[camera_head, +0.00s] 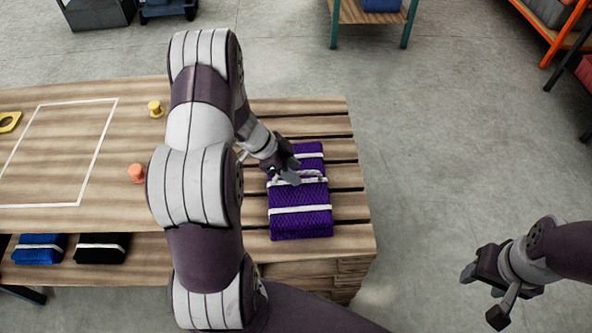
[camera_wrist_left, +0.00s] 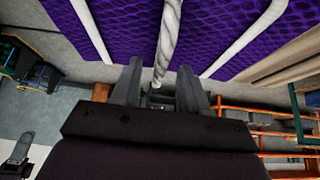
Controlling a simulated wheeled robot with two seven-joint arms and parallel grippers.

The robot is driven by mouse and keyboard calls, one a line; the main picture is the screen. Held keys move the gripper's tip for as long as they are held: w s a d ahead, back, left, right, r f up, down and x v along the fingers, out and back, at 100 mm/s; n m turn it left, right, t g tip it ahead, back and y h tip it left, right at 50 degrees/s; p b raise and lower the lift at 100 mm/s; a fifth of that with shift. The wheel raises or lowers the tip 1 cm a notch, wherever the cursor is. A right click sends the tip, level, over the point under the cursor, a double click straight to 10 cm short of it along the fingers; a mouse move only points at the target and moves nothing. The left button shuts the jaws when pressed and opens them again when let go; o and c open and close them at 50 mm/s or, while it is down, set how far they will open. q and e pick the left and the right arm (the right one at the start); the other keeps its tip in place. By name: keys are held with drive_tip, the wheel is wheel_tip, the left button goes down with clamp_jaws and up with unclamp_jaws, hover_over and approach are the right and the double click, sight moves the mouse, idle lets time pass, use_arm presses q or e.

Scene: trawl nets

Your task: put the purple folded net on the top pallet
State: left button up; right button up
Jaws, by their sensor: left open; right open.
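The purple folded net (camera_head: 300,215) lies flat on the slatted wooden top pallet (camera_head: 345,205), bound with white straps and a white rope. My left gripper (camera_head: 290,173) is at the middle of the net, by the rope. In the left wrist view my left gripper (camera_wrist_left: 155,85) is open, with the white rope (camera_wrist_left: 168,40) running between its fingers and the purple net (camera_wrist_left: 125,25) close beyond. I cannot tell whether the fingers touch the rope. My right gripper (camera_head: 490,295) is open and empty over the floor at the lower right.
A wooden table (camera_head: 60,215) with a white outlined rectangle adjoins the pallet on the left.

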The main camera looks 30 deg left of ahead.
use_arm(q)
drive_tip(key=p+v, duration=0.3)
drive_tip(key=v, duration=0.7)
drive_tip(key=w+d+r+n+t+y, duration=0.2)
drive_tip(key=w+r+n+t+y, duration=0.15)
drive_tip(key=w, duration=0.25)
wheel_tip(320, 180, up, 5)
drive_tip(key=n+g+y, duration=0.2)
drive_tip(key=n+y, duration=0.2)
drive_tip(key=n, duration=0.1)
hover_over(294, 193)
drive_tip(key=s+d+n+g+h, duration=0.2)
drive_tip(key=s+d+n+g, duration=0.1)
drive_tip(key=s+d, duration=0.4)
drive_tip(key=s, duration=0.3)
drive_tip(key=shift+s, duration=0.2)
drive_tip(key=shift+g, duration=0.25)
wheel_tip(294, 193, up, 13)
drive_tip(key=p, duration=1.3)
